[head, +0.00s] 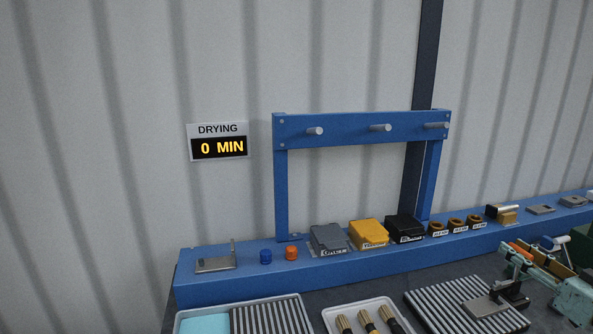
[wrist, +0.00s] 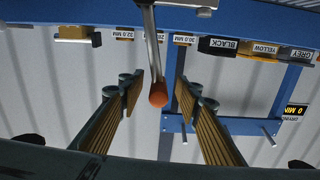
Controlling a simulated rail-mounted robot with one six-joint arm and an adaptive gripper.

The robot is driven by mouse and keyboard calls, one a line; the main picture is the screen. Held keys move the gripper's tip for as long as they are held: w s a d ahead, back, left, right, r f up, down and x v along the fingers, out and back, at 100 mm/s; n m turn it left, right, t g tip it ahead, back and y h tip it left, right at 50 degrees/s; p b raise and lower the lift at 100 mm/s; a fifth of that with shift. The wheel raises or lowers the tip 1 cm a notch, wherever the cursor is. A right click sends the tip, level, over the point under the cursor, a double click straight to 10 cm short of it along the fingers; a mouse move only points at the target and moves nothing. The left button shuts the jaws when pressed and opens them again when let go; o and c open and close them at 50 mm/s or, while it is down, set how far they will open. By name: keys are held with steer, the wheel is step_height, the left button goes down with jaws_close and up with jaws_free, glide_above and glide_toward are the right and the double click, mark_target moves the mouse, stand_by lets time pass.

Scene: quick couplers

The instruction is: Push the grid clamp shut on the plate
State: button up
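In the head view the plate (head: 483,307) is a flat metal piece on the dark ribbed grid (head: 440,309) at the lower right. The black grid clamp (head: 511,290) stands at its right side, partly hidden by my gripper (head: 525,254). My gripper is open, with brown ribbed pads. In the wrist view my gripper (wrist: 162,91) has its fingers apart on either side of a metal lever with an orange-red tip (wrist: 158,96), apparently the clamp's handle. Gaps show on both sides of the tip. Whether the clamp touches the plate cannot be told.
A blue shelf (head: 230,283) holds grey, yellow and black boxes (head: 368,233) and labelled rings (head: 455,224). A blue frame with pegs (head: 350,130) rises behind. A tray with three brushes (head: 367,321) lies left of the grid. A drying display (head: 218,148) reads 0 MIN.

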steer(key=v, duration=0.6)
steer(key=shift+s+b, duration=0.15)
steer(key=shift+b, duration=0.3)
stand_by(0.5)
